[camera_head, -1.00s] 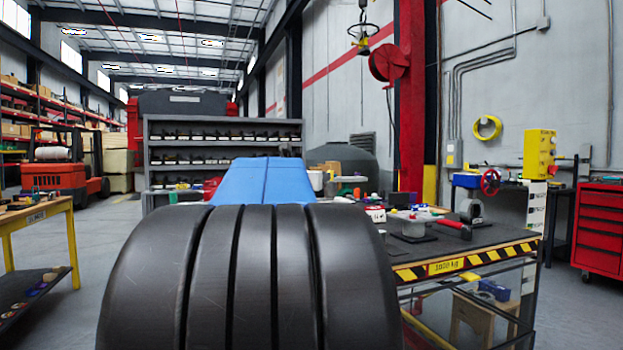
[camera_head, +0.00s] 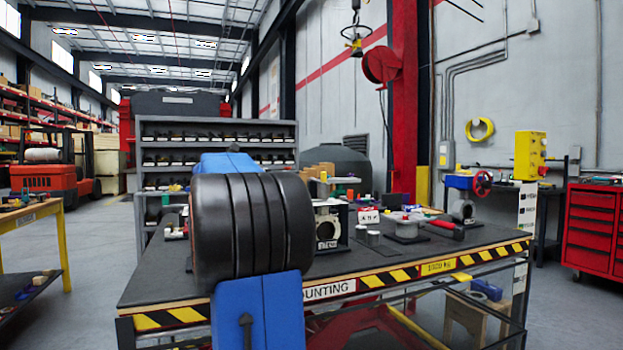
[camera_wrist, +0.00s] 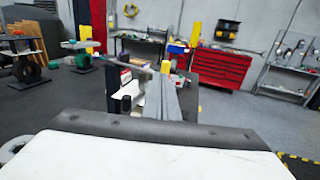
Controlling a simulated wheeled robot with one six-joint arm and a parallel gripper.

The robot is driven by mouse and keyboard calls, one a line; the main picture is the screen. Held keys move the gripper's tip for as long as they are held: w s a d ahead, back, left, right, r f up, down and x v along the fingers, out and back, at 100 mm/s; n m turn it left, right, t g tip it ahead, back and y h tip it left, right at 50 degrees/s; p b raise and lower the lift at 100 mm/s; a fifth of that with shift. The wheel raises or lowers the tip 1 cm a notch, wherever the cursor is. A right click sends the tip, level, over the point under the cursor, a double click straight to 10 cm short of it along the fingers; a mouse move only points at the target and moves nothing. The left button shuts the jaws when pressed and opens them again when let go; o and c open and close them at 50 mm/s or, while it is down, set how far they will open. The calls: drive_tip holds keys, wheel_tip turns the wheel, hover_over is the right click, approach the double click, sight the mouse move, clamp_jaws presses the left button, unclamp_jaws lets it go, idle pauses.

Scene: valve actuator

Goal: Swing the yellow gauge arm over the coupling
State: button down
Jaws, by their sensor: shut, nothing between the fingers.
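A fixture with a black frame and pale round body (camera_head: 327,232) stands on the bench, just right of my arm. A small pale yellowish bar on top of it (camera_head: 326,181) may be the gauge arm; it is too small to be sure. I cannot tell the coupling apart. In the wrist view, my gripper (camera_wrist: 165,78) shows as grey fingers, shut and empty. It is close to a black upright plate with a white label (camera_wrist: 120,78). My arm hides the gripper in the head view.
The dark bench (camera_head: 400,258) with a striped front edge also bears a unit with a red handle (camera_head: 410,226), blocks and small pots. A valve with a red wheel (camera_head: 462,190) stands at the right. A red tool cabinet (camera_head: 592,228) is beyond.

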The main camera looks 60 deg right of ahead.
drive_tip(key=w+a+f+m+g+y, duration=0.1)
drive_tip(key=w+a+m+g+y, duration=0.1)
drive_tip(key=w+a+g, duration=0.15)
drive_tip(key=x, duration=1.4)
drive_tip(key=shift+w+d+t, duration=0.2)
drive_tip(key=shift+w+t, duration=0.1)
drive_tip(key=shift+t, duration=0.05)
drive_tip(key=shift+f, duration=0.1)
drive_tip(key=s, duration=0.1)
drive_tip(key=s+d, duration=0.1)
drive_tip(key=s, duration=0.1)
drive_tip(key=shift+d, duration=0.25)
